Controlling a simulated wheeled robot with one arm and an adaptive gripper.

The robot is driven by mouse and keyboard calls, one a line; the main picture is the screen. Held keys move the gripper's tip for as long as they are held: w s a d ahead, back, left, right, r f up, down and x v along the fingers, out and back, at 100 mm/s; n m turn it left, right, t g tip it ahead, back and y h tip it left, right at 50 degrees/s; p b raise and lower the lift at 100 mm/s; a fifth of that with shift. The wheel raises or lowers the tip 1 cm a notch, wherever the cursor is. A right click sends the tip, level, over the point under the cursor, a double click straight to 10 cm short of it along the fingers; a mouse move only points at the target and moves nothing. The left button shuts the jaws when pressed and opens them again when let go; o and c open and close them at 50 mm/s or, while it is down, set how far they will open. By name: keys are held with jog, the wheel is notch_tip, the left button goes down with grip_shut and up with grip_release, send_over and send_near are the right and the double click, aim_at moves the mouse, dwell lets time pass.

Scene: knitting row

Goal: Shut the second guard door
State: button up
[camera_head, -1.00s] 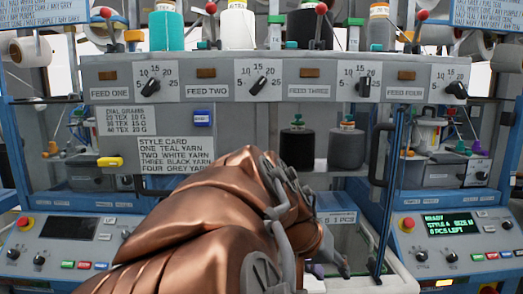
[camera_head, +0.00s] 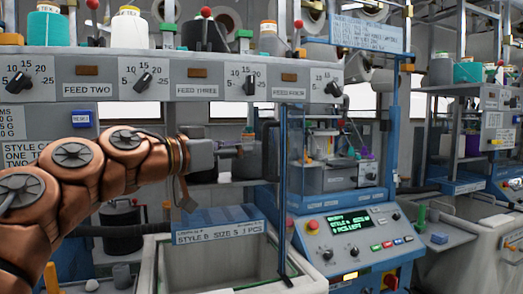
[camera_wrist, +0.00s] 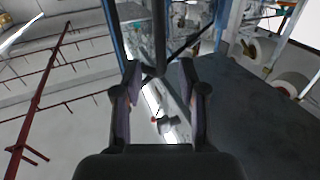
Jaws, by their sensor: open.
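A guard door (camera_head: 283,200) with a thin blue frame stands open, seen almost edge-on right of the middle in the head view. It stands in front of the second machine, whose display (camera_head: 349,223) is lit. A dark curved handle (camera_head: 268,140) shows on the door's left side. My gripper (camera_head: 243,148) points right at the handle from the left, close to it. In the wrist view my gripper (camera_wrist: 160,92) is open, and a dark upright bar (camera_wrist: 160,40) reaches down towards the gap between its fingers. I cannot tell whether they touch it.
A pale bin (camera_head: 165,265) with a labelled blue tray (camera_head: 218,232) lies below my arm. Yarn cones (camera_head: 272,40) stand along the top shelf. The control panel (camera_head: 350,237) is right of the door. Another machine (camera_head: 490,140) stands further right, across a gap.

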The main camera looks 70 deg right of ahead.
aim_at(266, 171)
jog(key=p+x, duration=0.1)
jog(key=x, duration=0.6)
jog(key=shift+s+d, duration=0.15)
grip_shut()
dwell(0.6)
